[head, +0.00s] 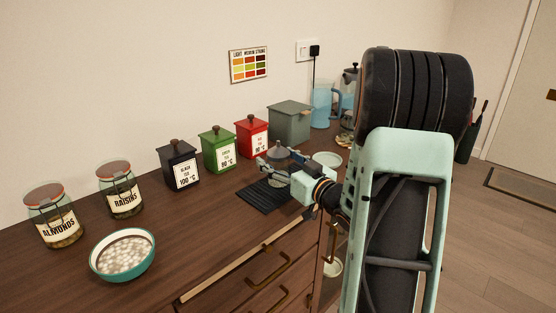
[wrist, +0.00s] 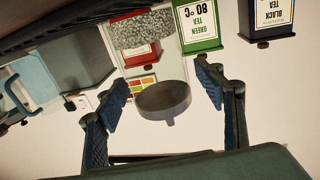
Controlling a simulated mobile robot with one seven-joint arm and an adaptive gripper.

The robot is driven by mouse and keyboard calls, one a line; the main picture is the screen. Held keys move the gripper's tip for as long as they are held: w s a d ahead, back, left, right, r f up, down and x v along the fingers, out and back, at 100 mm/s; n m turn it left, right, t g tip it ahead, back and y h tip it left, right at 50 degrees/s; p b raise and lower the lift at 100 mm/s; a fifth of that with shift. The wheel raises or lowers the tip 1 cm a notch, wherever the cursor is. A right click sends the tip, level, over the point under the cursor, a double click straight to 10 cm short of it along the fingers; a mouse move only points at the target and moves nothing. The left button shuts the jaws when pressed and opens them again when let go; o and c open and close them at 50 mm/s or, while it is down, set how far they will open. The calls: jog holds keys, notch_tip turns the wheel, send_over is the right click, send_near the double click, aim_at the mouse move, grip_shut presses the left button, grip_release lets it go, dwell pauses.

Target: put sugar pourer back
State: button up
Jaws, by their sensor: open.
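The sugar pourer (head: 279,153), a clear jar with a grey top, stands by the black ribbed mat (head: 258,196) on the counter. Whether it rests on the mat or just behind it is hard to tell. My gripper (head: 279,164) is at the pourer, its open fingers on either side. In the upside-down wrist view the pourer's dark round lid (wrist: 163,100) and speckled white contents (wrist: 143,28) show between the spread fingers (wrist: 165,94). I see no clear contact. My gripper hides the pourer's lower part in the head view.
Black (head: 178,166), green (head: 217,149) and red (head: 252,138) tea tins stand behind, with a grey-green box (head: 290,122). A white plate (head: 327,159) lies right of the gripper. Jars of almonds (head: 53,216) and raisins (head: 120,190) and a teal bowl (head: 122,257) stand left.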

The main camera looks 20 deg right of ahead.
jog(key=s+d, duration=0.2)
jog(key=s, duration=1)
jog(key=shift+d+p, duration=0.15)
jog(key=shift+p, duration=0.15)
jog(key=shift+w, duration=0.1)
